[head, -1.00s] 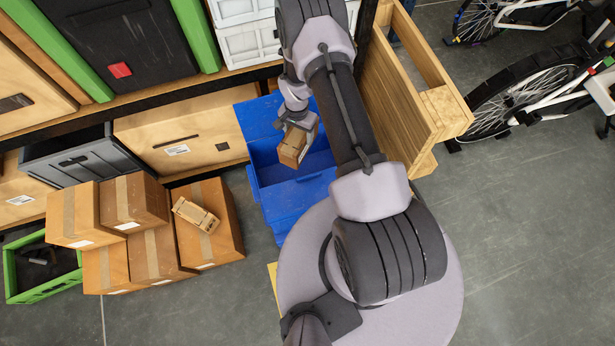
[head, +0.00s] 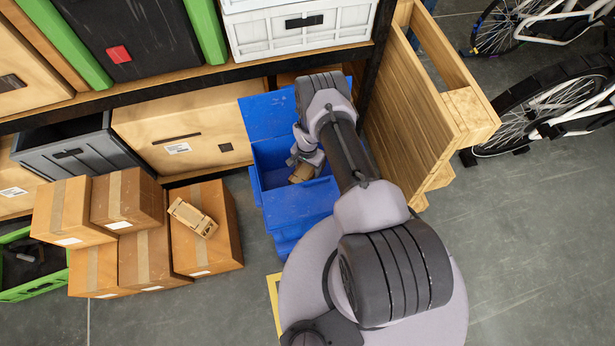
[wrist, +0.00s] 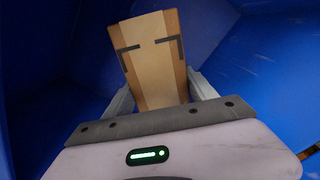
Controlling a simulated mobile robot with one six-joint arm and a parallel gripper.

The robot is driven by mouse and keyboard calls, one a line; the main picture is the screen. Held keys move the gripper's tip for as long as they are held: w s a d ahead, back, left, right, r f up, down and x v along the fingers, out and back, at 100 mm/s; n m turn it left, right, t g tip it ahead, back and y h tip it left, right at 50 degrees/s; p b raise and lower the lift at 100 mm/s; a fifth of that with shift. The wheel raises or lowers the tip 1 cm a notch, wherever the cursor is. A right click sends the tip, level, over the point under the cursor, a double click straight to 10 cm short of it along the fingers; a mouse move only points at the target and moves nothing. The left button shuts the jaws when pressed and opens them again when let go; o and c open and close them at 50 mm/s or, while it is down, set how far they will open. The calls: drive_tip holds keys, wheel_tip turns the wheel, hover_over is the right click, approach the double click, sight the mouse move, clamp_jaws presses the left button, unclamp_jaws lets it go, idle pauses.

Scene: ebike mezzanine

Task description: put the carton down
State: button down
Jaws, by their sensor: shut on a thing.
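A small brown carton (head: 302,173) is in my gripper (head: 304,166), low inside the open blue bin (head: 268,188). In the wrist view the carton (wrist: 153,60) stands out between the two fingers (wrist: 155,92), which are shut on its sides. The blue walls of the bin (wrist: 250,70) surround it there. My arm hides part of the bin and most of the carton in the head view. I cannot tell whether the carton touches the bin floor.
A wooden crate (head: 415,110) is close on the right. Shelving with a white crate (head: 300,38) is above.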

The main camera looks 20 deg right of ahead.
wheel_tip(320, 180, down, 6)
drive_tip(key=b, duration=0.2)
drive_tip(key=shift+r+b, duration=0.15)
drive_tip(key=shift+b, duration=0.2)
drive_tip(key=shift+r, duration=0.2)
drive_tip(key=shift+c, duration=1.4)
unclamp_jaws()
drive_tip(key=shift+f, duration=0.15)
